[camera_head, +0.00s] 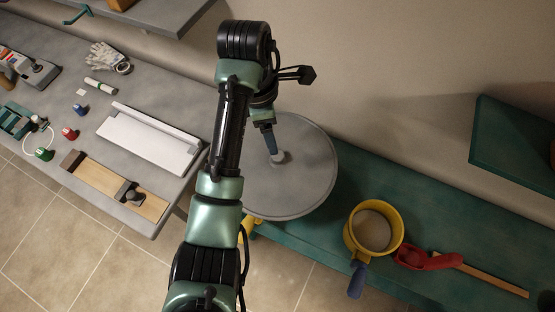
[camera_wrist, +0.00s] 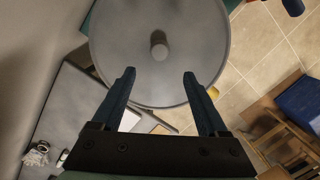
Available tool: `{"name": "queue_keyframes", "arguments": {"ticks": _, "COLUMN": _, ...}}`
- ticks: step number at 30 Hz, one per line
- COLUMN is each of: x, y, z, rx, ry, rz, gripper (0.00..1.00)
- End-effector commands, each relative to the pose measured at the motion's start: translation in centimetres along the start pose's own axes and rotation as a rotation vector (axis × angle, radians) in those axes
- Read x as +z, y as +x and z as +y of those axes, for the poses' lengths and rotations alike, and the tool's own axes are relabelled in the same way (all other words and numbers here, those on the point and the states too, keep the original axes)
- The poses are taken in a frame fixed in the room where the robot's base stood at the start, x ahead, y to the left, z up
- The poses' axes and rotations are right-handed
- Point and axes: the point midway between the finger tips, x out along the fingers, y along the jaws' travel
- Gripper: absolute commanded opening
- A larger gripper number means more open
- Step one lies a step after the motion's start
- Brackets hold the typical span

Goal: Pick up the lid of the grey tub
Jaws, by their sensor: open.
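The lid (camera_head: 308,180) is a large grey disc with a small round knob (camera_head: 281,158) at its middle. It lies over the left end of the green bench; any tub beneath it is hidden. The lid (camera_wrist: 120,45) and its knob (camera_wrist: 159,47) also show in the wrist view. My gripper (camera_head: 272,152) is over the lid, beside the knob in the picture. In the wrist view my gripper (camera_wrist: 159,73) is open and empty, and the knob appears just beyond the fingertips, roughly centred between them. I cannot tell the height gap.
A yellow pot (camera_head: 398,226) and a red tool (camera_head: 425,260) stand right of the lid on the green bench (camera_head: 345,180). A grey table (camera_head: 150,85) with several tools is at left. A green shelf (camera_head: 510,145) juts out at right. The wall is behind.

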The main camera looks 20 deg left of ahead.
Motion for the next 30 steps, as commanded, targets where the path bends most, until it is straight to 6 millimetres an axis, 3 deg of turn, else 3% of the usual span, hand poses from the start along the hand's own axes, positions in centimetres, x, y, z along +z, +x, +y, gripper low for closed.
{"name": "queue_keyframes", "arguments": {"ticks": 1, "x": -0.1, "y": 1.5, "z": 0.0, "rx": 0.000, "ry": 0.000, "rz": -0.001, "gripper": 0.77}}
{"name": "queue_keyframes", "arguments": {"ticks": 9, "x": 0.0, "y": 4.9, "z": 0.1, "rx": 0.002, "ry": 0.001, "rz": -0.001, "gripper": 0.77}}
{"name": "queue_keyframes", "arguments": {"ticks": 16, "x": 0.0, "y": 6.0, "z": 0.0, "rx": 0.002, "ry": 0.001, "rz": -0.001, "gripper": 0.77}}
{"name": "queue_keyframes", "arguments": {"ticks": 24, "x": 0.1, "y": 9.7, "z": -0.1, "rx": 0.000, "ry": 0.000, "rz": 0.000, "gripper": 0.77}}
{"name": "queue_keyframes", "arguments": {"ticks": 30, "x": 0.1, "y": 10.6, "z": -0.1, "rx": 0.002, "ry": 0.002, "rz": -0.001, "gripper": 0.77}}
